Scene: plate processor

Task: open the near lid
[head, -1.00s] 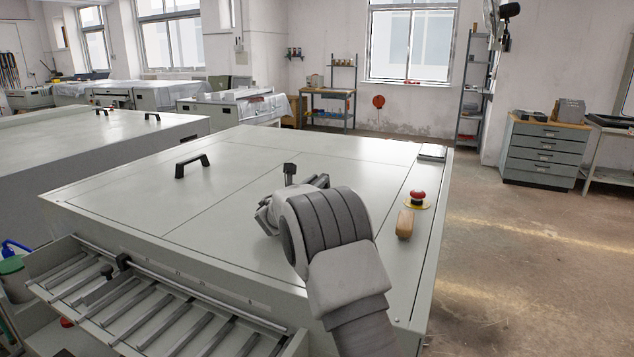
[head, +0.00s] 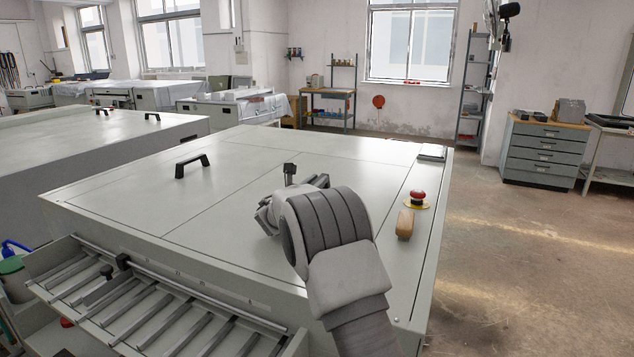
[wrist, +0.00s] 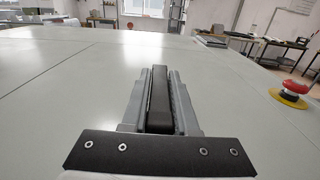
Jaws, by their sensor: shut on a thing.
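The near lid (head: 226,238) is a flat pale grey panel in the top of the plate processor, level with the panels around it in the head view. Its black handle (head: 290,170) sticks up just beyond my gripper. In the wrist view the handle (wrist: 159,105) lies lengthwise between the two grey fingers of my gripper (wrist: 159,78), which are shut on it. In the head view my own wrist hides most of the gripper and the lower part of the handle.
A second black handle (head: 192,166) stands on the left panel. A red emergency button (head: 418,196) on a yellow base and a wooden-handled brush (head: 405,224) are on the right edge strip. A dark flat object (head: 432,152) lies at the far right corner. A slatted tray (head: 150,310) juts out in front.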

